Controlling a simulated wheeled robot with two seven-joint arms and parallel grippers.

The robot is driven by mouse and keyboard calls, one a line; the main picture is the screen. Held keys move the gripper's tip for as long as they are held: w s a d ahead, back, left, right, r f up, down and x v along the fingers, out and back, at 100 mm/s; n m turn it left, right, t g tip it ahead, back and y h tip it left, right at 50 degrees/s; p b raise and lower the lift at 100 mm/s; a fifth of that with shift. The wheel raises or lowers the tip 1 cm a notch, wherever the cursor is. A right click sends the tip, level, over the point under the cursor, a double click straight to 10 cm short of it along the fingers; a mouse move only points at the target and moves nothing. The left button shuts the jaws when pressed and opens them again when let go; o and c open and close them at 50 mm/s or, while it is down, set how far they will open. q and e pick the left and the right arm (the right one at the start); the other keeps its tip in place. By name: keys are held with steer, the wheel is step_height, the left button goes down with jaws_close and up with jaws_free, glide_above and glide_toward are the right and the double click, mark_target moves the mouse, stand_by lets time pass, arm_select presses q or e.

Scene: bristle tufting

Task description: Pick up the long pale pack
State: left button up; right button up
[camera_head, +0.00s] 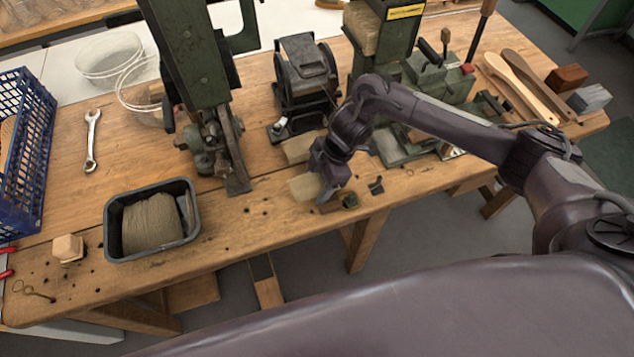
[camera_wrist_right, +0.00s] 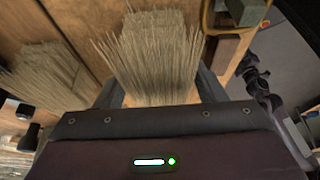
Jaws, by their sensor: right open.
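A pale bristle pack (camera_head: 304,187) lies near the front edge of the wooden bench. My right gripper (camera_head: 325,190) is directly over its right part, pointing down. In the right wrist view this pack (camera_wrist_right: 150,55) stands out between the two spread fingers, its bristles fanning away from me. The jaws are open around it and no grip shows. A second pale pack (camera_head: 299,147) lies just behind, and shows at the left in the wrist view (camera_wrist_right: 45,80). I cannot tell which of the two is longer. My left gripper is not in view.
A green machine (camera_head: 205,60) stands left of the packs and a dark grinder-like machine (camera_head: 305,75) behind them. A black tray (camera_head: 190,190) with a fibre bundle is at left. Small dark parts (camera_head: 376,185) lie right of my right gripper.

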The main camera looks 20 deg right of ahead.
steer(key=c, duration=1.1)
